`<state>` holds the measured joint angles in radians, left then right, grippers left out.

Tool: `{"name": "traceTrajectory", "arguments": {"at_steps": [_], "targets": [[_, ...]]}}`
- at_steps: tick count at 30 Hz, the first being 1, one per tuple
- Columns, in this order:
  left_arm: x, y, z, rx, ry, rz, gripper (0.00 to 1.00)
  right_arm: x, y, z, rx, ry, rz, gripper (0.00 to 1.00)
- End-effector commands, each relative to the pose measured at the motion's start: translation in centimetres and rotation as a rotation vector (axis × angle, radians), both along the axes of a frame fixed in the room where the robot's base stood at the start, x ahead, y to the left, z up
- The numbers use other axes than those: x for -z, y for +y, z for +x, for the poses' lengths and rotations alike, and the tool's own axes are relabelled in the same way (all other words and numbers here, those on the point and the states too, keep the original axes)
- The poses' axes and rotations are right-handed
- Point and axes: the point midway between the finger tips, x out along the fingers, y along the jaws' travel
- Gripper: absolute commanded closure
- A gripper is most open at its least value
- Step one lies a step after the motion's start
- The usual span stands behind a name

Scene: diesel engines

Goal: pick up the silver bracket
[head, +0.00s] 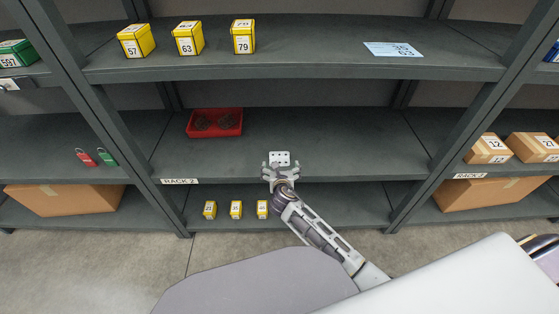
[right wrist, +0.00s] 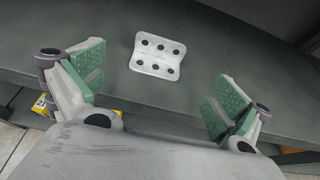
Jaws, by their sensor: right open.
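The silver bracket (head: 280,157) is a small pale plate with two rows of dark holes. It lies on the middle shelf of the rack, near the front edge. In the right wrist view the bracket (right wrist: 158,56) lies on the grey shelf, beyond and between the fingers, touching neither. My right gripper (head: 281,168) is open and empty, just in front of the bracket. Its green-padded fingers (right wrist: 158,82) are spread wide. My left gripper is not in view.
A red tray (head: 215,132) with dark round parts sits left on the same shelf (head: 350,150). Small yellow boxes (head: 236,209) stand on the shelf below; larger yellow boxes (head: 188,38) stand above. Rack posts (head: 452,125) bound the bay. The shelf right of the bracket is clear.

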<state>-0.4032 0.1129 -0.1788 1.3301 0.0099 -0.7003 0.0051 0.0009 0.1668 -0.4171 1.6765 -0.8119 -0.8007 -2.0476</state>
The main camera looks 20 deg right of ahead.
Motion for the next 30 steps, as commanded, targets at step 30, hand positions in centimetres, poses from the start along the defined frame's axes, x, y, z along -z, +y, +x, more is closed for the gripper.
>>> {"name": "traceTrajectory", "arguments": {"at_steps": [30], "targets": [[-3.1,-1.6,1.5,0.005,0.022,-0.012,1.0,1.9,-1.3,4.7,0.0,0.0,0.001,0.0]]}}
